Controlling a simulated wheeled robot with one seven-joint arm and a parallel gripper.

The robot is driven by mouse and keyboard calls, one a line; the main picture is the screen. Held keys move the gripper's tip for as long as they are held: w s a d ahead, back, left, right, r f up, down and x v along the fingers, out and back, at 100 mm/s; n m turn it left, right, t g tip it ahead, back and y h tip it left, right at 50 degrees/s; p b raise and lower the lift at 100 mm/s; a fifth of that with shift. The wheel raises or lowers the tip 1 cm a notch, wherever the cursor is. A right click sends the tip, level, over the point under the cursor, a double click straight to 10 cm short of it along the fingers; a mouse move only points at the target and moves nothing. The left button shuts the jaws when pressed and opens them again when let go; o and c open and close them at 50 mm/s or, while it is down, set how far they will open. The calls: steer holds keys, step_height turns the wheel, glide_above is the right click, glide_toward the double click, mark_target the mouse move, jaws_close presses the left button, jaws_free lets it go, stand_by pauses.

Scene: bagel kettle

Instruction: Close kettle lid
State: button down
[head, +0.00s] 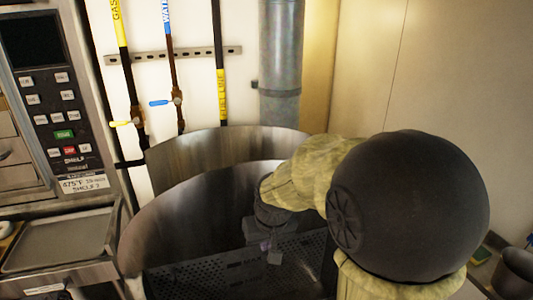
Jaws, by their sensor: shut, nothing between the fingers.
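The large steel kettle (165,229) fills the lower middle of the head view, with its curved inner wall showing. A second curved steel sheet (205,147) stands upright behind it; it looks like the raised lid, but I cannot tell for sure. A dark perforated panel (200,278) lies low inside the kettle's outline. My gripper (271,257) points down over this panel, shut and empty. Its fingertips are small and dark, so I cannot tell whether they touch anything. My arm hides the kettle's right side.
An oven control panel (62,110) stands at the left, above a metal tray (60,243). Pipes with valves (178,97) and a thick grey duct (281,60) run up the back wall. A dark pot (517,268) sits at the lower right.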

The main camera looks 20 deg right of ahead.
steer(key=w+d+r+t, duration=0.1)
steer(key=w+d+r, duration=0.1)
steer(key=w+r, duration=0.9)
step_height(320, 180, up, 12)
steer(key=t, duration=0.2)
glide_above(266, 163)
steer(key=shift+s+d+r, duration=0.15)
steer(key=shift+s, duration=0.05)
steer(key=f+p, duration=0.1)
steer(key=f, duration=0.2)
steer(key=w+f+p, duration=0.1)
steer(key=f, duration=0.2)
steer(key=f+p, duration=0.1)
steer(key=f, duration=0.2)
steer(key=shift+w, duration=0.25)
steer(key=shift+s+f+p, duration=0.15)
steer(key=shift+f+p, duration=0.05)
steer(key=shift+p, duration=0.1)
steer(key=shift+s, duration=0.1)
steer(key=shift+d+f+b, duration=0.15)
steer(key=shift+b, duration=0.2)
